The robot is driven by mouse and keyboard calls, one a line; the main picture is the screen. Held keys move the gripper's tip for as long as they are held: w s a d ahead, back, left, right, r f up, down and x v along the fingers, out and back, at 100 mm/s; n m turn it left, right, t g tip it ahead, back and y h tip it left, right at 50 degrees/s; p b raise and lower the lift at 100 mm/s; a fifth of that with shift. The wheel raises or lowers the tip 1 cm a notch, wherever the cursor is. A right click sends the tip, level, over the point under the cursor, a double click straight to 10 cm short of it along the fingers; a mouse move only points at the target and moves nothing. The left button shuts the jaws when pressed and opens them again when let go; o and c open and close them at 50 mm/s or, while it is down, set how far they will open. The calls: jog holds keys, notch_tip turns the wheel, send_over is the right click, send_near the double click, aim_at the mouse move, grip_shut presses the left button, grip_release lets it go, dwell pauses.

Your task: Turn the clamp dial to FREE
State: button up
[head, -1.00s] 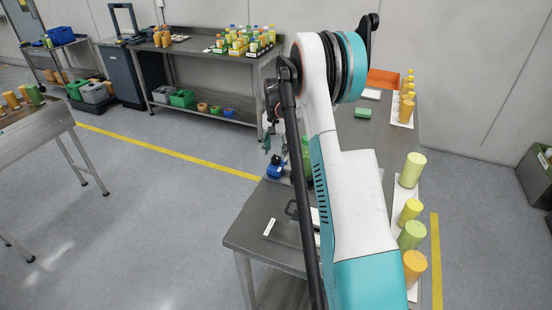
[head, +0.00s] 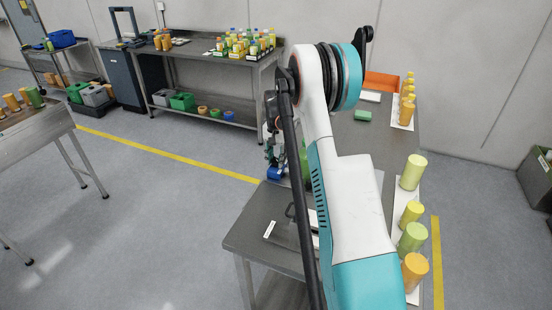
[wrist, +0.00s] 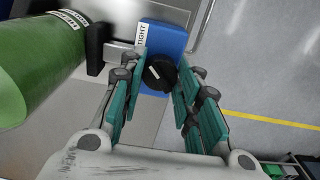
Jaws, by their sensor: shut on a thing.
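The black clamp dial (wrist: 160,72) sits on a blue block (wrist: 164,38) in the wrist view. A short white mark shows on the dial's face. A white label reading TIGHT (wrist: 142,34) is on the block's left edge; no FREE label is visible. My gripper (wrist: 163,66) has its teal fingers on either side of the dial and is shut on it. In the head view the gripper (head: 271,150) is at the bench's left edge, just above the blue block (head: 275,173). The dial is hidden there.
A green cylinder (wrist: 38,70) lies left of the clamp, beside a black upright piece (wrist: 96,47). The steel bench (head: 255,235) carries yellow, green and orange cylinders (head: 412,172) along its right side. Open floor (head: 170,210) lies to the left.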

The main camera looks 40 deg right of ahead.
jog(key=shift+n, duration=0.4)
jog(key=n, duration=0.3)
jog(key=n+b, duration=0.1)
jog(key=n, duration=0.8)
jog(key=shift+n, duration=2.6)
jog(key=o, duration=1.1)
jog(key=shift+c, duration=0.2)
